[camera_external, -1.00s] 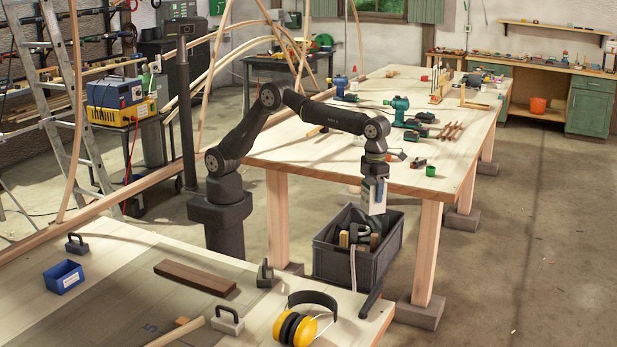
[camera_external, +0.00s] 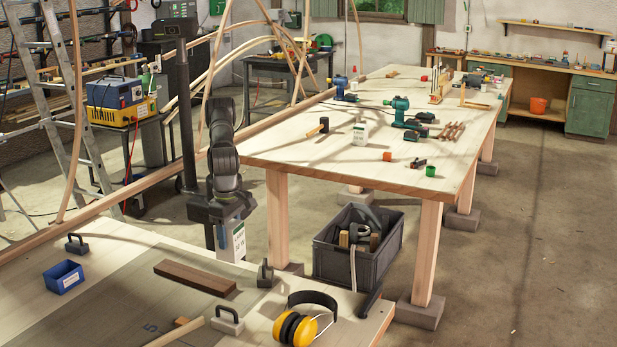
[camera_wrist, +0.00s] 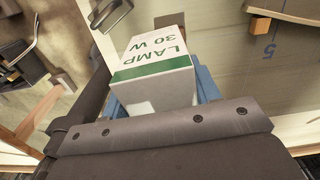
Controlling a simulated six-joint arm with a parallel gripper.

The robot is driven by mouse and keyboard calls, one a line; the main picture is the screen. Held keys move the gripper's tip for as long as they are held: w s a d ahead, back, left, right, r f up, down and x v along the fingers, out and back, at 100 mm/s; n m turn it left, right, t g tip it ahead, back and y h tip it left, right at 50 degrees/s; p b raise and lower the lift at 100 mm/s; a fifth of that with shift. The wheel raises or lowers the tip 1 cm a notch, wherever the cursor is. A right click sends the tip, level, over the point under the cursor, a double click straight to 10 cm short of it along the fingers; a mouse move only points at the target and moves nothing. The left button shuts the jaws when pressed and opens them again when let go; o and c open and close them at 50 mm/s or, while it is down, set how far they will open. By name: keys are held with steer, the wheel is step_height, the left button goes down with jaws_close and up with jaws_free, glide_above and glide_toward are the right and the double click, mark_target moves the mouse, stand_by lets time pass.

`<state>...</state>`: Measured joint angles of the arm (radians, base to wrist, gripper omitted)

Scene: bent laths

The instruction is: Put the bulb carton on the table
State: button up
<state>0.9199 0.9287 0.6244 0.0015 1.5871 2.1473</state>
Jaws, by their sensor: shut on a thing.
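The bulb carton (camera_external: 239,241) is white with a green band. In the wrist view its end reads LAMP 30 W (camera_wrist: 160,48). My gripper (camera_external: 232,215) is shut on it, with the blue fingers at both sides in the wrist view (camera_wrist: 162,92). The carton hangs below my wrist, near the far edge of the near bench; its exact height cannot be told. The long wooden table (camera_external: 300,156) stands behind and to the right, apart from the carton.
On the table are a mallet (camera_external: 318,129), an orange cup (camera_external: 387,157), a green cup (camera_external: 430,171) and drills. A dark crate (camera_external: 345,262) stands on the floor. The near bench bears a blue bin (camera_external: 64,276), a brown block (camera_external: 195,278) and yellow earmuffs (camera_external: 296,327).

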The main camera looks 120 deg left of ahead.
steer(key=s+d, duration=0.3)
steer(key=s, duration=0.1)
steer(key=shift+m, duration=0.4)
steer(key=shift+w+a+f, duration=0.35)
steer(key=shift+w+f, duration=1.5)
steer(key=shift+w, duration=0.05)
steer(key=shift+w+a+f, duration=0.4)
steer(key=shift+w+f, duration=1.45)
steer(key=shift+w, duration=0.05)
steer(key=shift+w+a+f, duration=0.35)
steer(key=shift+w+f, duration=1.5)
steer(key=shift+w, duration=0.05)
steer(key=shift+f, duration=0.1)
steer(key=o, duration=1)
step_height(320, 180, up, 12)
